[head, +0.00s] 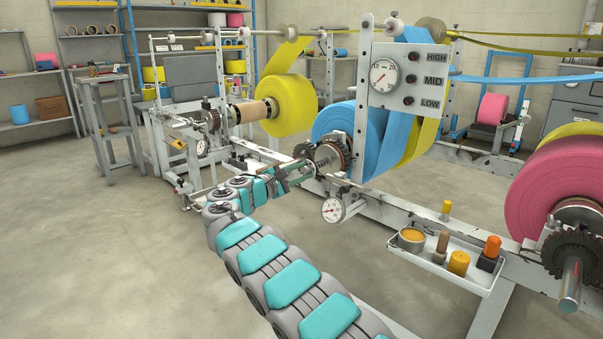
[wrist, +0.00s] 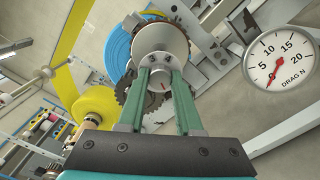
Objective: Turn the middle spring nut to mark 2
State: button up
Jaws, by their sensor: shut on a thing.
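The middle spring nut (wrist: 160,82) is a small grey round part at the end of the middle roll's shaft, in front of a silver disc (wrist: 162,42). My gripper (wrist: 161,74) has its two green fingers closed on the nut, one on each side. In the head view my gripper (head: 309,166) reaches the middle shaft from the left, and the nut is mostly hidden there. The drag dial (wrist: 284,59) beside it has its red needle near 0.
A dark toothed wheel (head: 331,157) and the blue roll (head: 343,122) sit just behind the nut. The dial (head: 333,210) hangs close to the right, below the shaft. A tray (head: 437,261) with several small parts stands at the front right. Open floor lies left of my arm.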

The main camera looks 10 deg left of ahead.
grip_shut()
